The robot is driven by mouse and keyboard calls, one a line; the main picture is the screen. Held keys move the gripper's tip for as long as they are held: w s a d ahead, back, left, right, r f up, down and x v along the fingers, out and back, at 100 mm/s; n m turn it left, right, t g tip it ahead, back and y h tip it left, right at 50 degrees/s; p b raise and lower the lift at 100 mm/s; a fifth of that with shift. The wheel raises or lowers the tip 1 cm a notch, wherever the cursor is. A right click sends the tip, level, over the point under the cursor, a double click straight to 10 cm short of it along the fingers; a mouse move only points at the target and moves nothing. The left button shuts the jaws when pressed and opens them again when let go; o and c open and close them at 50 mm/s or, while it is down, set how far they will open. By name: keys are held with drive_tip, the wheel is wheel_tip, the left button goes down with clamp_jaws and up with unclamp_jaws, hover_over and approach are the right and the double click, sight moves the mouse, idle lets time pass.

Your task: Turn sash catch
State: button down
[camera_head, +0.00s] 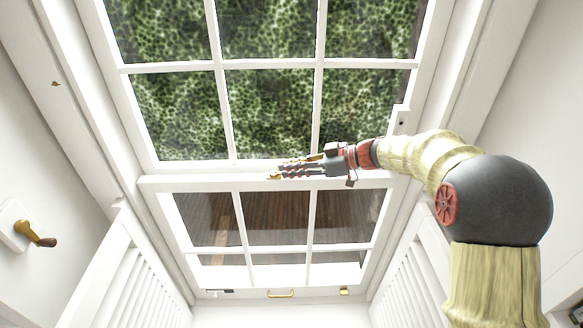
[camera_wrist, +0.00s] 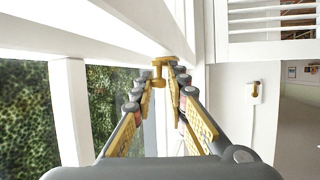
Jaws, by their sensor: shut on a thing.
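The sash catch (camera_wrist: 158,70) is a small brass fitting on the window's white meeting rail. In the wrist view it sits between the tips of my gripper (camera_wrist: 160,82), with its upper end against the white frame. My gripper is shut on it, and the fingers hide part of its sides. In the head view my gripper (camera_head: 278,171) reaches in from the right along the meeting rail (camera_head: 215,181). A bit of brass shows at its fingertips there, too small to read the catch's angle.
White-barred panes show green foliage (camera_head: 175,110). A brass pull (camera_head: 281,294) is on the lower sash's bottom rail. Louvred shutters (camera_head: 133,285) stand at both sides. A crank handle (camera_head: 38,238) on a white plate is on the left wall. The room side of the window looks clear.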

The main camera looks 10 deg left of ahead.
drive_tip(key=shift+w+r, duration=0.1)
drive_tip(key=shift+r, duration=0.05)
drive_tip(key=c, duration=2.1)
unclamp_jaws()
drive_tip(key=shift+c, duration=0.2)
drive_tip(key=o, duration=0.3)
drive_tip(key=shift+w+a, duration=0.1)
drive_tip(key=shift+a, duration=0.1)
drive_tip(key=shift+d, duration=0.1)
drive_tip(key=v, duration=1.2)
